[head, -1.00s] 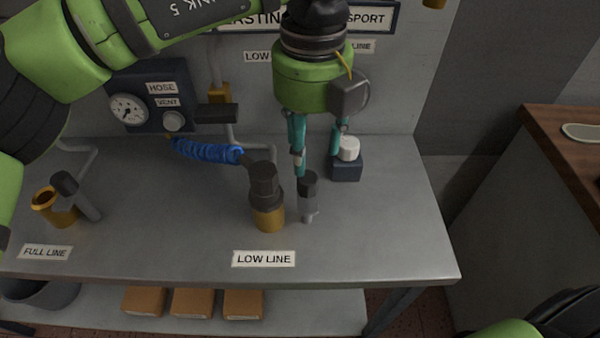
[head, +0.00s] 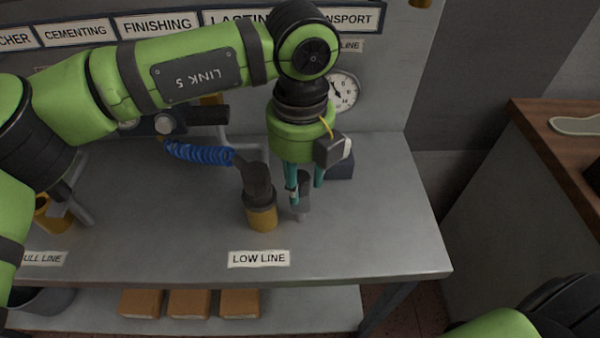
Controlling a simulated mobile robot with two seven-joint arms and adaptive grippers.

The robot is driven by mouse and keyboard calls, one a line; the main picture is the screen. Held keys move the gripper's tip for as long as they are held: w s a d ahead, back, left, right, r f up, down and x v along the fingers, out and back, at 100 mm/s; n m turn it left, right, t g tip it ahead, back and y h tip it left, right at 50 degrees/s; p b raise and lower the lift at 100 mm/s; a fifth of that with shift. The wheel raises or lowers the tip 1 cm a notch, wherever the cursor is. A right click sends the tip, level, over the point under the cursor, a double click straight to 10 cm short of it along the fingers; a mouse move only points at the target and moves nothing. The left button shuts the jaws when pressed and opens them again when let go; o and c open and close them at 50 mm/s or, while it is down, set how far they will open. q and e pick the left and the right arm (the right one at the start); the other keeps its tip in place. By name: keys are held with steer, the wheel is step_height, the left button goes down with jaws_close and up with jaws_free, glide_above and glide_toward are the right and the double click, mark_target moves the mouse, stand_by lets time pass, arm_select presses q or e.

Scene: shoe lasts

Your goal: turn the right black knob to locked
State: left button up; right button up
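The right black knob (head: 304,184) sits on a small grey metal fitting (head: 301,213) on the bench, just right of the black-topped brass cylinder (head: 263,218) at the LOW LINE label. My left gripper (head: 305,190) points down over it, its teal fingers apart. One finger shows at the knob's left and front, the other at its right and behind. The fingers hide part of the knob, and I cannot tell whether they touch it. The other black knob, at the FULL LINE fitting, is mostly behind my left arm. My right gripper is out of view.
A dark block (head: 340,165) stands close behind the gripper. The LOW LINE label (head: 259,259) lies near the front edge. The bench's right part (head: 390,225) is clear.

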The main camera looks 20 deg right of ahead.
arm_select(q)
jaws_close()
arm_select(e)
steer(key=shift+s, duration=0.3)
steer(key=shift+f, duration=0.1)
